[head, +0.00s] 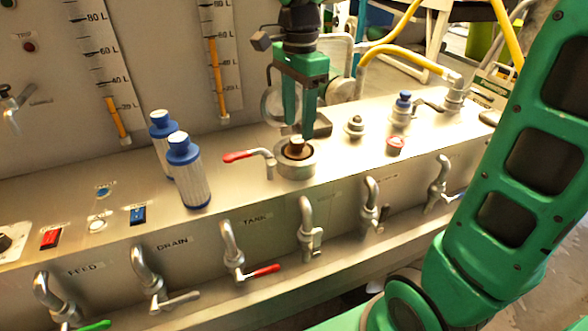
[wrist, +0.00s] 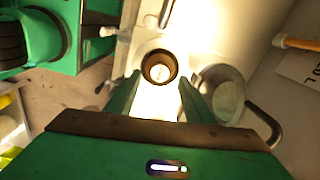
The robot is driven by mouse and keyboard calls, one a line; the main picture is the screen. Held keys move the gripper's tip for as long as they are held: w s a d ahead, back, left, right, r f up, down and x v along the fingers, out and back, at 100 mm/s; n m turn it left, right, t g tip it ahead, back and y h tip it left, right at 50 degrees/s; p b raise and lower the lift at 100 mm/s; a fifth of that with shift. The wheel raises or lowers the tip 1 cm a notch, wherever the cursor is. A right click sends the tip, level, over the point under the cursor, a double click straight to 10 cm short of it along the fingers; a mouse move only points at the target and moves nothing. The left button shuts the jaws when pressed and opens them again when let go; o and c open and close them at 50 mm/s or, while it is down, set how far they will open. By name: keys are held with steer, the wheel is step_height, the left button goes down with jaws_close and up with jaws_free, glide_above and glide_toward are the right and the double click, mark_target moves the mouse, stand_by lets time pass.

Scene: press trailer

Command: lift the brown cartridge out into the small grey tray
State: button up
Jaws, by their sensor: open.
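The brown cartridge (head: 296,148) stands in a round metal housing (head: 296,170) on the steel bench, its top showing above the rim. In the wrist view the cartridge (wrist: 159,67) appears as a brown ring with a hollow middle. My gripper (head: 299,130) is open and points down just above the cartridge. In the wrist view the fingertips (wrist: 159,84) lie to either side of the ring, and I see no clear contact. A grey piece (head: 321,128) shows partly behind the fingers; I cannot tell whether it is the small grey tray.
A red-handled lever (head: 238,156) sits just left of the housing. Two white bottles with blue caps (head: 188,172) stand further left. A metal fitting (head: 355,127) and a red knob (head: 395,145) are to the right. Several taps line the front face. A round grey metal part (wrist: 222,92) is beside the right finger.

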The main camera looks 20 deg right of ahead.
mark_target(298, 139)
steer(key=shift+w+f, duration=0.1)
steer(key=shift+f, duration=2.3)
steer(key=shift+c, duration=0.6)
jaws_close()
